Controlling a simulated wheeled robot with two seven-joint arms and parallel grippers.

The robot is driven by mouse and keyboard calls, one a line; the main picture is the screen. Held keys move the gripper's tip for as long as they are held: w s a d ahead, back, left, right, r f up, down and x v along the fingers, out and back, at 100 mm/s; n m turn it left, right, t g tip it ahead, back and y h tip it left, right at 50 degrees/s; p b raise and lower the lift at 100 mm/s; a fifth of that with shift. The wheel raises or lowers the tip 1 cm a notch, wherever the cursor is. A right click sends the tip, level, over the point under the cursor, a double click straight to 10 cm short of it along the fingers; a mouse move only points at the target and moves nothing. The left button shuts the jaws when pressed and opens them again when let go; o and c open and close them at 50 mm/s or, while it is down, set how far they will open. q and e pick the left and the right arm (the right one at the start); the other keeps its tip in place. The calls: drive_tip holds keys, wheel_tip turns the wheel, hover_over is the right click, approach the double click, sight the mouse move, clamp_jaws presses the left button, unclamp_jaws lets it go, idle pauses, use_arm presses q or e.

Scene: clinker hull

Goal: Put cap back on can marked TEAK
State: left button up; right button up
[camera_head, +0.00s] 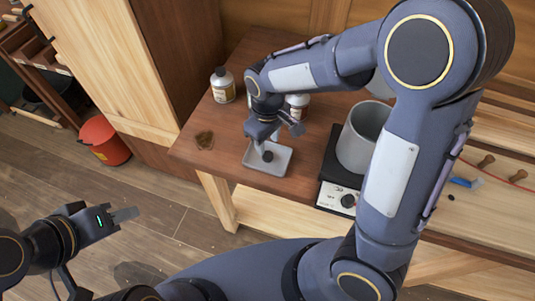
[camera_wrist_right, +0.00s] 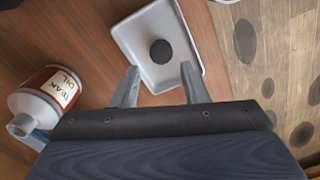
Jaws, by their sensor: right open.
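The black cap (camera_wrist_right: 161,51) lies in a pale shallow tray (camera_wrist_right: 125,34); the head view also shows the cap (camera_head: 267,156) in the tray (camera_head: 254,164). My right gripper (camera_wrist_right: 159,68) is open and empty over the tray, its fingertips on either side of the cap's near side in the wrist view. The white can marked TEAK OIL (camera_wrist_right: 47,97) is at the left of that view, its neck uncapped. In the head view a white can (camera_head: 297,101) stands behind my right gripper, partly hidden. My left gripper (camera_head: 124,214) is off the bench at lower left, seemingly empty.
Another labelled can (camera_head: 222,86) with a dark top stands at the back left. A grey pot (camera_head: 362,138) stands on a hotplate (camera_head: 335,197) to the right. A red bucket (camera_head: 103,140) is on the floor.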

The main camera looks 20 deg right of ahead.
sight(267, 155)
drive_tip(key=shift+s+f+p, duration=0.1)
drive_tip(key=shift+f+p, duration=0.2)
drive_tip(key=shift+f, duration=2.3)
drive_tip(key=shift+c, duration=0.2)
drive_tip(key=c, duration=0.7)
